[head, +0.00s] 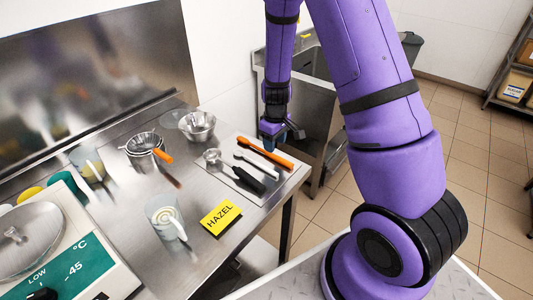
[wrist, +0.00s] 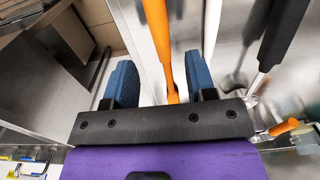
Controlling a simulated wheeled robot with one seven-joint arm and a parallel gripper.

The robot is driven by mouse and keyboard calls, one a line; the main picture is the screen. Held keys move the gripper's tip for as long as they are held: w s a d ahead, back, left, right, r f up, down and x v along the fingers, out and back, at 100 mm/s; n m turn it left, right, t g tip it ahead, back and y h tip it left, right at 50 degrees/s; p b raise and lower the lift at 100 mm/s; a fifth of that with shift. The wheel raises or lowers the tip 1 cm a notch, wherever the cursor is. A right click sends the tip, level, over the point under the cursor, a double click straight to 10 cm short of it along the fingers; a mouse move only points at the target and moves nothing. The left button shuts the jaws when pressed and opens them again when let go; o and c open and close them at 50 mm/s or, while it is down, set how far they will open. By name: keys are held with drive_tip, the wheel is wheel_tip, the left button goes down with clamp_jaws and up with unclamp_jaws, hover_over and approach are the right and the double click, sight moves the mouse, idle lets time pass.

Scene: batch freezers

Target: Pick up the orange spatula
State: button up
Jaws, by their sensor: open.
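The orange spatula (head: 256,149) lies on the steel counter near its right end, the outermost of several utensils in a row. My gripper (head: 280,141) is over the counter's right edge, close to the spatula's far part. In the wrist view, my gripper (wrist: 162,75) is open, with blue fingers on both sides of the line of the orange spatula (wrist: 158,30). The spatula runs between the fingers towards the palm. Nothing is held. I cannot tell the height gap between fingers and spatula.
Beside the spatula lie a white utensil (head: 254,166) and a black-handled one (head: 248,181). A sink (head: 312,62) is behind.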

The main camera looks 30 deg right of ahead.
sight(264, 152)
drive_tip(key=f, duration=0.3)
drive_tip(key=shift+s+f, duration=0.35)
drive_tip(key=shift+f, duration=0.85)
clamp_jaws()
